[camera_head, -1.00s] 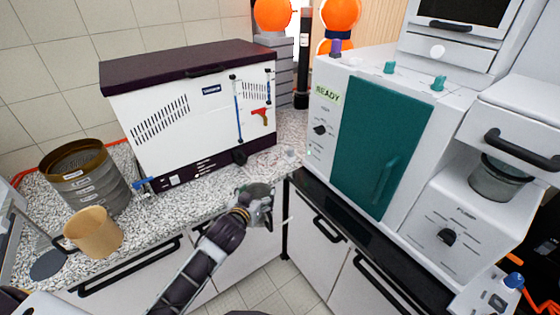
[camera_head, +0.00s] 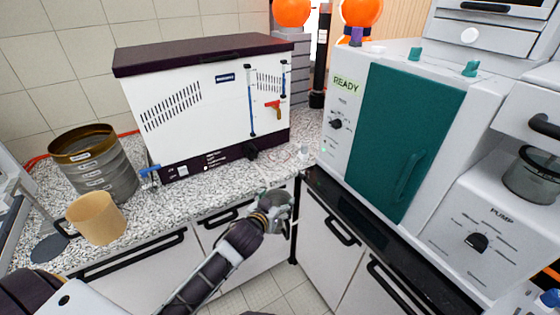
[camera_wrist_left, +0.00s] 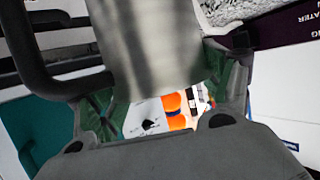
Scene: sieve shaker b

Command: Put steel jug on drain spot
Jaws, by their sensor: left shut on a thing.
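My left gripper (camera_head: 280,207) is shut on the steel jug (camera_wrist_left: 160,45), in front of the counter edge between the white box-shaped machine and the teal-doored one. In the left wrist view the jug is a brushed-metal cylinder between the fingers, with a dark handle (camera_wrist_left: 40,70) at the left. In the head view the jug is mostly hidden by the gripper, so its tilt is hard to tell. A dark round patch (camera_head: 49,248) lies on the speckled counter at the left; I cannot tell whether it is the drain spot. My right gripper is not in view.
A tan mug (camera_head: 97,220) and a stack of metal sieves (camera_head: 97,165) stand on the left counter (camera_head: 150,218). The white machine (camera_head: 190,115) stands behind. A teal-doored cabinet (camera_head: 390,140) and a pump unit (camera_head: 475,225) are at the right.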

